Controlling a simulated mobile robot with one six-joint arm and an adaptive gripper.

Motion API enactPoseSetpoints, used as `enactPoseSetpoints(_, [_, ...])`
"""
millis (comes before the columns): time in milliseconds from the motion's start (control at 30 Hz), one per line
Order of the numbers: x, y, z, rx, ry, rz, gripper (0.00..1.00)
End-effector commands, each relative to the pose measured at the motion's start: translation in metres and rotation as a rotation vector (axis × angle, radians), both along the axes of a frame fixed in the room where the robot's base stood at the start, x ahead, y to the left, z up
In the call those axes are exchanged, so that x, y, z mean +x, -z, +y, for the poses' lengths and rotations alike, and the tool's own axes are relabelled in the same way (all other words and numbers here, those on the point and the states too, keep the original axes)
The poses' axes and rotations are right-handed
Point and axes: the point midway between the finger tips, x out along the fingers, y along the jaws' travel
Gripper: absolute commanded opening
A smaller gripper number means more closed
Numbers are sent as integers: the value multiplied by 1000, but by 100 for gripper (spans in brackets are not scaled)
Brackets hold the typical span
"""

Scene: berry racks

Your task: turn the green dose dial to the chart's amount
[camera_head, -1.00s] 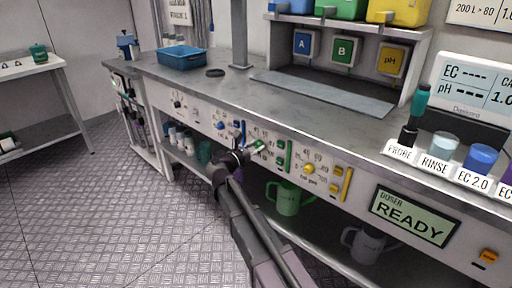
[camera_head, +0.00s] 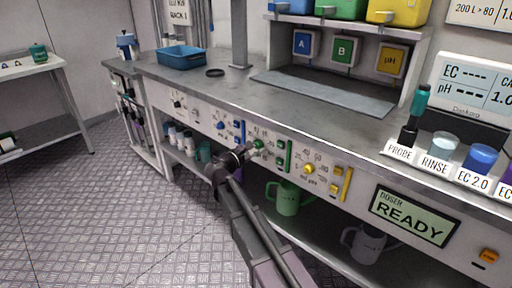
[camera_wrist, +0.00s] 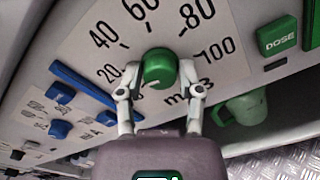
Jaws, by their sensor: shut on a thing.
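The green dose dial (camera_wrist: 159,68) is a round knob on a pale panel, with a scale of 20, 40, 60, 80 and 100 around it. My gripper (camera_wrist: 160,72) is shut on it, one fingertip on each side. A small pale mark shows low on the dial's face, but its exact reading is unclear. In the head view the dial (camera_head: 258,145) is small, at the end of my arm on the bench front. A white board (camera_head: 482,12) at the top right reads "200 L > 80", with the rest cut off; I cannot tell if it is the chart.
A green DOSE button (camera_wrist: 278,36) is right of the dial. Blue (camera_head: 221,125) and yellow (camera_head: 309,168) dials flank it on the same panel. The doser display (camera_head: 413,215) reads READY. A green mug (camera_head: 287,197) stands on the shelf below.

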Motion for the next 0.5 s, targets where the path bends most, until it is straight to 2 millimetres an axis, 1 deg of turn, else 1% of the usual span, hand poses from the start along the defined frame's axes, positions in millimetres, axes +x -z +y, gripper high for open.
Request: enactPoseSetpoints(500, [2, -1, -1, 382, 0, -302, 0])
